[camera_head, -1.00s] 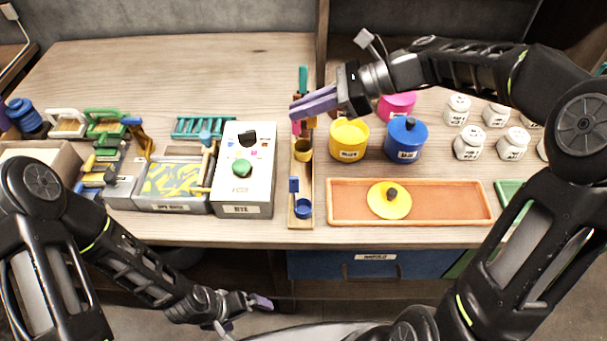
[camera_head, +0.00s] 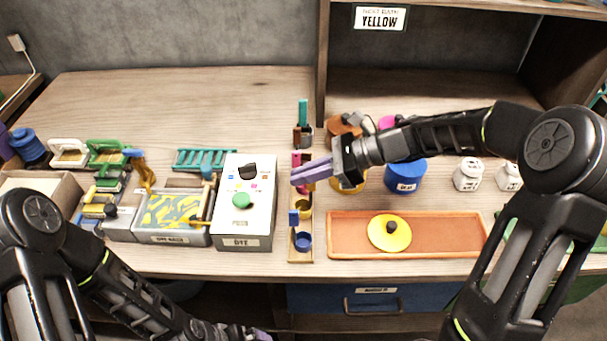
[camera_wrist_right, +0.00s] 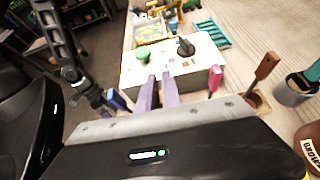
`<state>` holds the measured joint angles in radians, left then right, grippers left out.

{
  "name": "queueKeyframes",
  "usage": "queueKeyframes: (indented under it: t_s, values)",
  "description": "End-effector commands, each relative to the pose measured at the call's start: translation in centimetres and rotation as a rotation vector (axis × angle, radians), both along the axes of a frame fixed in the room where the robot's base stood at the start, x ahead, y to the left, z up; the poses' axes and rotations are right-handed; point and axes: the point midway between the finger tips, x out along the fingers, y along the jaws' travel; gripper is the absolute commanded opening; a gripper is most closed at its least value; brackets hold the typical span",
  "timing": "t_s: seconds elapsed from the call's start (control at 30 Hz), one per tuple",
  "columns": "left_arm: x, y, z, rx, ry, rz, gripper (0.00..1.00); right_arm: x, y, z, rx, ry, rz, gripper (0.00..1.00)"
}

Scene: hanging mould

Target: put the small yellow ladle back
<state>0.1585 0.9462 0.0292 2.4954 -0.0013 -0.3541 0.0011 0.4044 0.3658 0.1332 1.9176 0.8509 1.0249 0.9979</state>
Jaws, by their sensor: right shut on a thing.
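The small yellow ladle (camera_head: 304,206) shows its cup low over the narrow wooden rack (camera_head: 306,256) in the head view. My right gripper (camera_head: 297,178) is shut on it; the fingers hide most of its handle. I cannot tell whether the cup touches the rack. A blue ladle (camera_head: 302,241) is at the rack's front end, and a pink handle (camera_head: 300,158) shows behind the fingers. My left gripper (camera_head: 250,334) is at the bottom edge, partly cut off.
A white dye box (camera_head: 262,200) stands close left of the rack. A terracotta tray (camera_head: 455,233) with a yellow lid (camera_head: 390,232) lies to the right. A blue pot (camera_head: 406,178) and white jars (camera_head: 467,175) stand behind it. A cup with a green-handled tool (camera_head: 303,115) is behind the rack.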

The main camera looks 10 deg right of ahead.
Motion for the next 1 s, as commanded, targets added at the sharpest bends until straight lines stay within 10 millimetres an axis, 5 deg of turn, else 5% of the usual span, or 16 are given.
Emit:
queueKeyframes:
  t_s: [0.5,0.53,0.77,1.0]
  values:
    - [0.00,0.00,-0.28,0.000,0.000,0.000,1.00,0.00,0.02,-1.07,0.001,0.000,0.000,0.00]
    - [0.00,0.00,-0.22,0.000,0.000,0.000,1.00,0.00,0.01,-1.02,0.001,0.000,0.000,0.10]
    - [0.00,0.00,-0.20,0.000,0.000,0.000,1.00,0.00,0.01,-0.98,0.001,0.000,0.000,0.29]
    - [0.00,0.00,-0.19,0.000,0.000,0.000,1.00,0.01,0.01,-0.96,0.001,0.000,0.000,0.30]
